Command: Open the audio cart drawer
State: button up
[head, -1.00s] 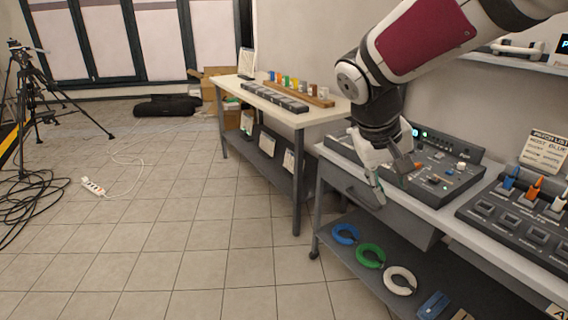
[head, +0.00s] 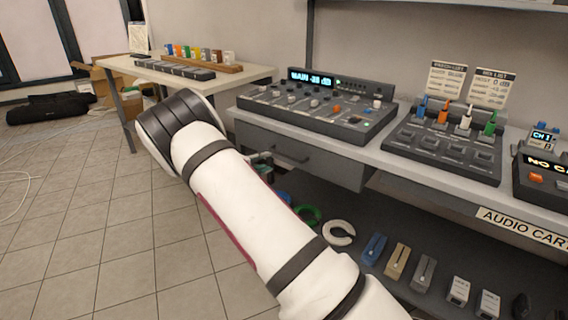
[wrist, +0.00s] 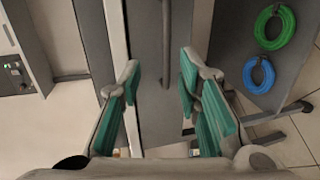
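The audio cart (head: 520,208) has a grey drawer (head: 330,170) under its white top, below the mixer. The drawer looks shut. Its dark bar handle (head: 290,154) shows in the head view just right of my arm. In the wrist view, the handle (wrist: 165,45) is an upright bar on the drawer front (wrist: 147,60), lined up between the fingers. My gripper (wrist: 160,78) is open, with teal pads spread to either side and nothing between them; I cannot tell its exact distance from the handle. In the head view my arm hides most of the gripper.
A mixer (head: 318,105) and a patch panel (head: 445,145) stand on the cart top. The lower shelf holds cable coils, including a white one (head: 339,233), and several small boxes. A second table (head: 215,80) stands at the left.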

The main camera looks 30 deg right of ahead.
aim_at(285, 156)
jog(key=shift+t, duration=0.3)
jog(key=b+x, duration=0.1)
jog(key=x, duration=0.3)
jog(key=f+b+x, duration=0.1)
jog(key=x, duration=0.9)
jog(key=shift+w+a+f+b, duration=0.2)
jog(key=shift+w+f+b, duration=0.05)
jog(key=shift+w+b, duration=0.2)
jog(key=shift+c, duration=0.2)
grip_shut()
